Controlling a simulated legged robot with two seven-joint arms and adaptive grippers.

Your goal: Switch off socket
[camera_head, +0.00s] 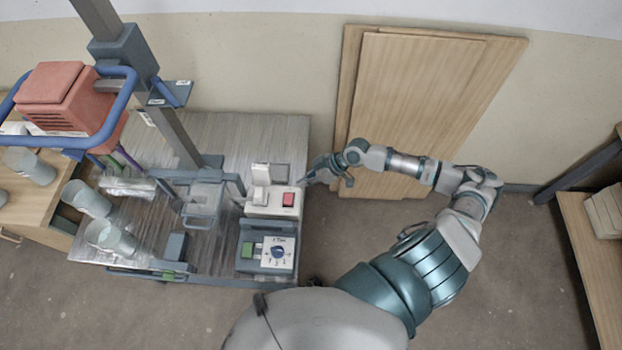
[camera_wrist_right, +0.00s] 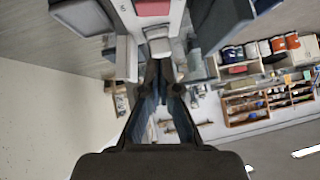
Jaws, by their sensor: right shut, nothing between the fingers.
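The socket is a white box (camera_head: 262,210) with a red switch (camera_head: 288,199) at its right end, on the metal table. A white plug-like block (camera_head: 261,175) stands at its back left. My right gripper (camera_head: 306,182) is shut and empty, just right of and behind the red switch, apparently a little above it. In the right wrist view my fingertips (camera_wrist_right: 160,68) point towards the white box, and a red patch (camera_wrist_right: 152,7) shows at the top edge. Whether a fingertip touches the box I cannot tell. My left gripper is not in view.
In front of the socket is a control box with a green button (camera_head: 248,250) and a dial (camera_head: 278,253). A metal stand (camera_head: 175,130) carries a red motor housing (camera_head: 55,85). Several buckets (camera_head: 110,238) stand left. Wooden boards (camera_head: 420,90) lean on the wall.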

